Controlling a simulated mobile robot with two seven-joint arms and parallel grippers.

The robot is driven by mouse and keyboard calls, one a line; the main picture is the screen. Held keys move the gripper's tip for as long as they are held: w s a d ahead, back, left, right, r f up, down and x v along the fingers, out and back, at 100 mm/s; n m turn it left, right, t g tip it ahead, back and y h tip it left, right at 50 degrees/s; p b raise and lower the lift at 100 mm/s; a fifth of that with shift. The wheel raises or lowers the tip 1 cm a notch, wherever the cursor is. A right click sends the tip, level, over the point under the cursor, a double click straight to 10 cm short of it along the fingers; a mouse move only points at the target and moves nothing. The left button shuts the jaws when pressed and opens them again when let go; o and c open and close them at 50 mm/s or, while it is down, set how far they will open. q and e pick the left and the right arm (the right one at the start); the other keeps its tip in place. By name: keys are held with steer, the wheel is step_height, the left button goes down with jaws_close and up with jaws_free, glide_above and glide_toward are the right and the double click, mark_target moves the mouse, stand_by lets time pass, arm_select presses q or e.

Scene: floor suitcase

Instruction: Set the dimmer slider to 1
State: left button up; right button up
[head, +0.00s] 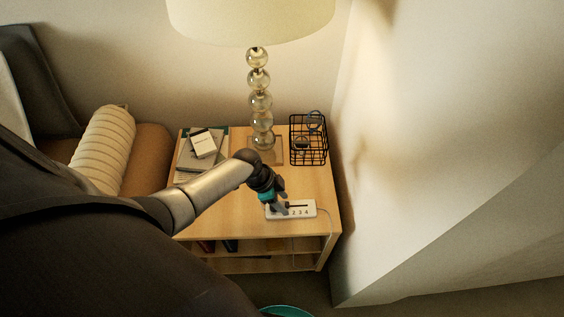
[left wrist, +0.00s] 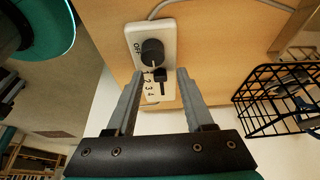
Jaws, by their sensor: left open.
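The dimmer (head: 301,208) is a white box on the wooden side table, near its front right edge. In the left wrist view the dimmer (left wrist: 167,33) shows the labels OFF, 1, 2, 3 and 4 beside a dark slot. My left gripper (head: 276,197) is over the left part of the dimmer and hides the knob in the head view. In the wrist view the open fingers (left wrist: 156,74) lie on either side of the dimmer, with nothing between them held.
The side table (head: 225,210) also holds a lamp (head: 260,103), a black wire basket (head: 308,140) and a stack of books (head: 201,145). A wall rises close to the table's right side. A cable runs from the dimmer.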

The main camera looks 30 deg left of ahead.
arm_select(q)
steer(key=shift+a+r, duration=0.1)
steer(key=shift+r, duration=0.2)
steer(key=p+v, duration=0.6)
steer(key=v, duration=0.8)
steer(key=shift+s+a+r, duration=0.15)
steer(key=shift+r, duration=0.1)
